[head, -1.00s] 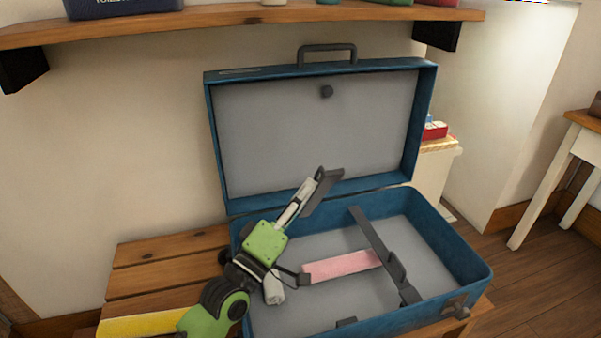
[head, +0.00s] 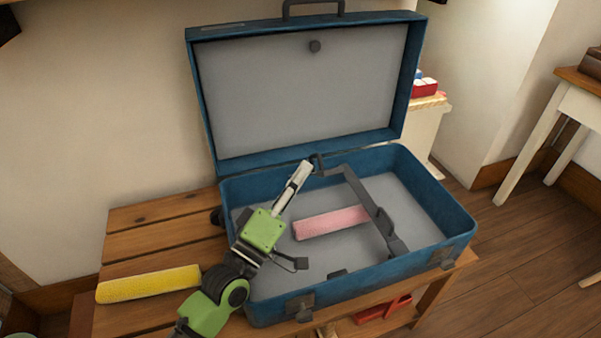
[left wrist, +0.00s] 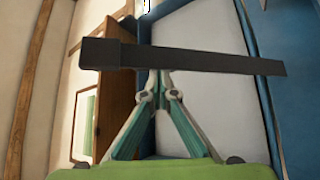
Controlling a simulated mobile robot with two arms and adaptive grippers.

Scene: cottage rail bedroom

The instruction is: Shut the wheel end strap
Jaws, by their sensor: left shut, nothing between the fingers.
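The open blue suitcase (head: 350,287) lies on a slatted wooden bench with its lid up. A wheel (head: 217,216) shows at its left end. The wheel end strap (head: 329,171) is a stiff dark grey bar, raised near the back wall and partly behind my gripper. My left gripper (head: 310,164) is shut at this strap with nothing between its fingers. In the left wrist view the strap (left wrist: 210,61) crosses just beyond the closed fingertips (left wrist: 159,76); I cannot tell whether they touch. A small dark catch (head: 338,272) sits inside the front wall. My right gripper is not in view.
A second dark strap (head: 368,205) lies across the right part of the case, ending at a buckle by the front wall. A pink roll (head: 331,221) lies on the case floor. A yellow roll (head: 149,284) lies on the bench (head: 150,240) at left.

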